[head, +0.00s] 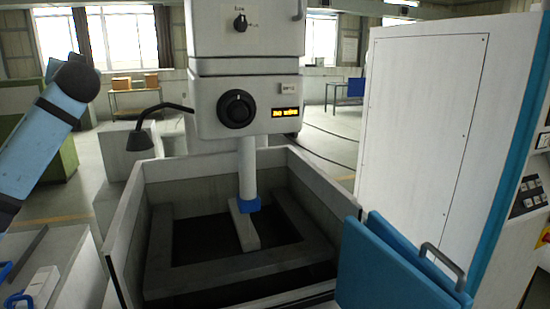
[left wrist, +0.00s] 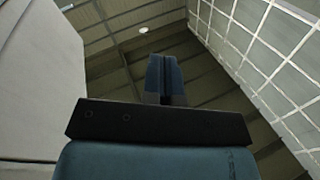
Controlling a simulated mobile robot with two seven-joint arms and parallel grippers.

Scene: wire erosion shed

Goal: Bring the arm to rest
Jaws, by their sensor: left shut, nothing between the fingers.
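My left arm (head: 45,135), light blue with a dark joint at its top, reaches up along the left side of the head view. Its gripper cannot be made out there. In the left wrist view, my left gripper (left wrist: 166,80) has its blue-grey fingers together with nothing between them. It points up toward the roof, clear of any object. My right gripper is in neither view.
A wire erosion machine head (head: 245,105) stands over an open grey tank (head: 130,245). A white cabinet (head: 425,120) and a blue panel with a handle (head: 390,265) are at right. A lamp (head: 140,140) juts left from the head. Roof beams and windows (left wrist: 265,60) show above.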

